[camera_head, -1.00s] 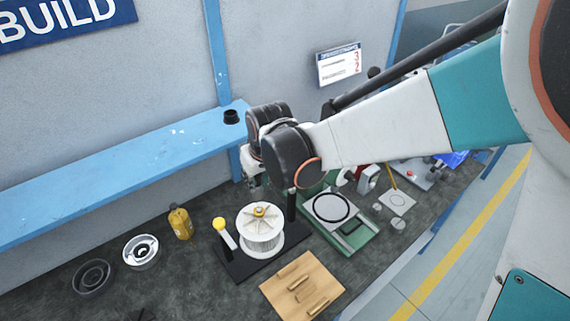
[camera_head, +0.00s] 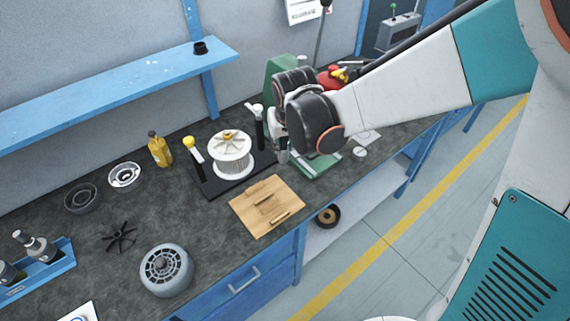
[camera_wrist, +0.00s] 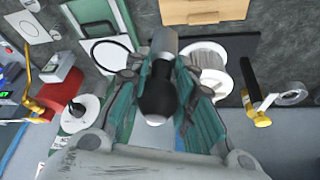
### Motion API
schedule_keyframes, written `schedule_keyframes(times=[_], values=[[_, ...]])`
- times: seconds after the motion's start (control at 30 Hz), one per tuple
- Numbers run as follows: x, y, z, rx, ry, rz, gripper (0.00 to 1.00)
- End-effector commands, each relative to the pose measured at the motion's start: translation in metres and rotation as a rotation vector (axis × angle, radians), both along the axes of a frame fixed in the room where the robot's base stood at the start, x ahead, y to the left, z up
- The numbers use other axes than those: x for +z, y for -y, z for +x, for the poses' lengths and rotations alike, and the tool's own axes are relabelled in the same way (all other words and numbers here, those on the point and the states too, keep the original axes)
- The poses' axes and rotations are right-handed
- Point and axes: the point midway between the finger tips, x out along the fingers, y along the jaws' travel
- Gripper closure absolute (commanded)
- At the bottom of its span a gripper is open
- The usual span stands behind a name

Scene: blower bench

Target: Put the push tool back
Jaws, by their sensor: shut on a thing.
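In the wrist view my gripper (camera_wrist: 163,108) is shut on the push tool, which has a rounded black handle (camera_wrist: 157,95) and a grey metal cylinder end (camera_wrist: 163,42). The tool is up off the bench, with its metal end pointing to the top of the picture. In the head view my gripper (camera_head: 283,157) is small and partly hidden by my wrist, just right of the spool fixture and in front of the green press. I cannot make out the tool clearly there.
A white spool (camera_head: 232,158) stands on a black base beside a yellow-knobbed lever (camera_head: 189,143). A grooved wooden board (camera_head: 247,210) lies in front. A motor housing (camera_head: 166,270), a black fan (camera_head: 119,237) and a blue rack (camera_head: 45,277) are at left. A blue shelf (camera_head: 110,95) runs behind.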

Motion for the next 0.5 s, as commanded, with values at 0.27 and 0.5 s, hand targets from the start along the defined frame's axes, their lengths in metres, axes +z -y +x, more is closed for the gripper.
schedule_keyframes(times=[0.27, 0.5], values=[[-0.065, -0.001, 0.000, 0.001, 0.000, 0.001, 1.00], [-0.112, -0.001, 0.000, 0.003, 0.001, 0.001, 1.00]])
